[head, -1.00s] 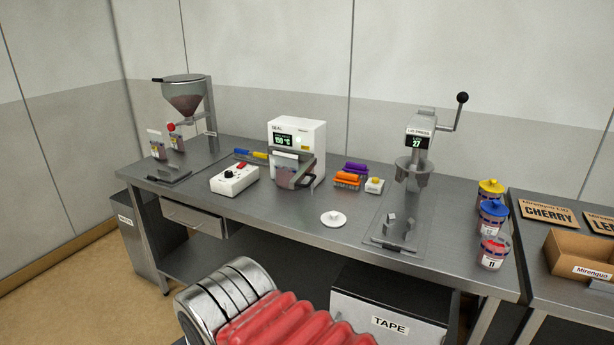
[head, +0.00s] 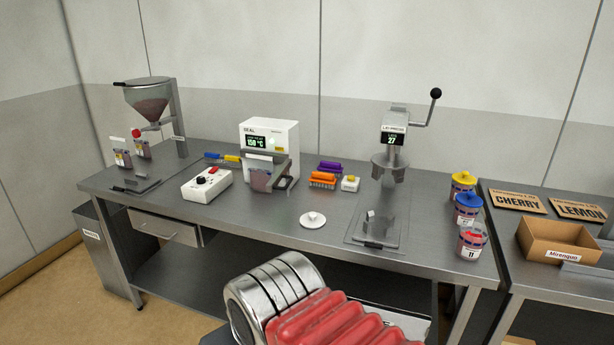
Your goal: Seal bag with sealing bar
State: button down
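The sealer (head: 283,136) is a white box marked SEAL on the steel bench, its green display reading 150 °C. A grey sealing bar (head: 268,157) crosses its front, with an arm or handle at its right. A clear bag with dark red contents (head: 261,180) hangs upright just below the bar. I cannot tell whether the bar presses on the bag. My gripper's fingers are not in view; only red ribbed and silver parts of my arm show at the bottom, apart from the bench.
A white control box (head: 206,186) stands left of the sealer.

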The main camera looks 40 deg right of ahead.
aim_at(272, 184)
jog(key=z, duration=1)
jog(key=i, duration=1)
jog(key=u, duration=0.45)
jog(key=k, duration=0.7)
jog(key=u, duration=0.05)
